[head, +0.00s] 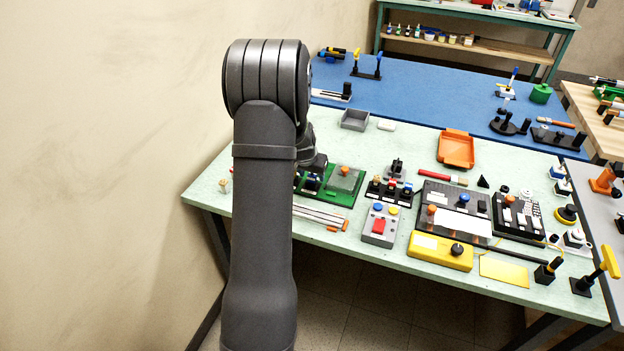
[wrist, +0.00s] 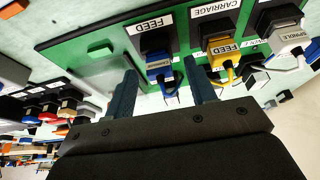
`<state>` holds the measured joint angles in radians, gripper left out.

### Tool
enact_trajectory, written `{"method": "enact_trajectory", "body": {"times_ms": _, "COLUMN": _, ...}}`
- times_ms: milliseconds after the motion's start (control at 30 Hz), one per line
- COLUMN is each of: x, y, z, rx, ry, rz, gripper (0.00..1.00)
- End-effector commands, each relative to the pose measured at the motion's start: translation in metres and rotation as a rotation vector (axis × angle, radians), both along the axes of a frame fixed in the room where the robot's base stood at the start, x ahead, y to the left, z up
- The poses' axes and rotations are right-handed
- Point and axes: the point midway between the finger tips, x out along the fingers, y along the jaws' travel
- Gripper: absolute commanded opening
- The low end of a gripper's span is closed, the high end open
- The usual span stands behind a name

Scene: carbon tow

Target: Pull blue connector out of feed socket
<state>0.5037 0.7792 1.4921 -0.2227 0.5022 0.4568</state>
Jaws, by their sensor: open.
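The blue connector (wrist: 159,72) is in the black socket labelled FEED (wrist: 155,41) on a green board (wrist: 100,42) in the wrist view. In the head view the green board (head: 345,199) lies at the table's left end, and my arm hides most of my gripper and the connector.
A yellow connector (wrist: 222,52), labelled FEED, sits in the CARRIAGE socket (wrist: 216,22) close to my right finger. A grey connector labelled SPINDLE (wrist: 288,38) is farther right. White strips (head: 318,214) and a grey button box (head: 380,224) lie near the board.

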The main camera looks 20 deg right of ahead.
Motion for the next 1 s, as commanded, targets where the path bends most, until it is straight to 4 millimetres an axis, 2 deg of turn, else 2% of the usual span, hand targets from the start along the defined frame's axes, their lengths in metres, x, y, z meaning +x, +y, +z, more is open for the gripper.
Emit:
{"method": "enact_trajectory", "body": {"times_ms": 233, "x": 0.001, "y": -0.001, "z": -0.002, "rx": 0.0, "ry": 0.0, "rz": 0.0, "gripper": 0.51}}
{"method": "enact_trajectory", "body": {"times_ms": 267, "x": 0.001, "y": -0.001, "z": -0.002, "rx": 0.0, "ry": 0.0, "rz": 0.0, "gripper": 0.47}}
{"method": "enact_trajectory", "body": {"times_ms": 400, "x": 0.001, "y": 0.0, "z": -0.002, "rx": 0.0, "ry": 0.0, "rz": 0.0, "gripper": 0.2}}
{"method": "enact_trajectory", "body": {"times_ms": 500, "x": 0.001, "y": 0.0, "z": -0.002, "rx": 0.0, "ry": 0.0, "rz": 0.0, "gripper": 0.03}}
{"method": "enact_trajectory", "body": {"times_ms": 800, "x": 0.001, "y": 0.0, "z": 0.001, "rx": -0.001, "ry": -0.001, "rz": 0.0, "gripper": 0.03}}
{"method": "enact_trajectory", "body": {"times_ms": 1000, "x": 0.001, "y": -0.001, "z": 0.018, "rx": -0.001, "ry": -0.003, "rz": -0.001, "gripper": 0.03}}
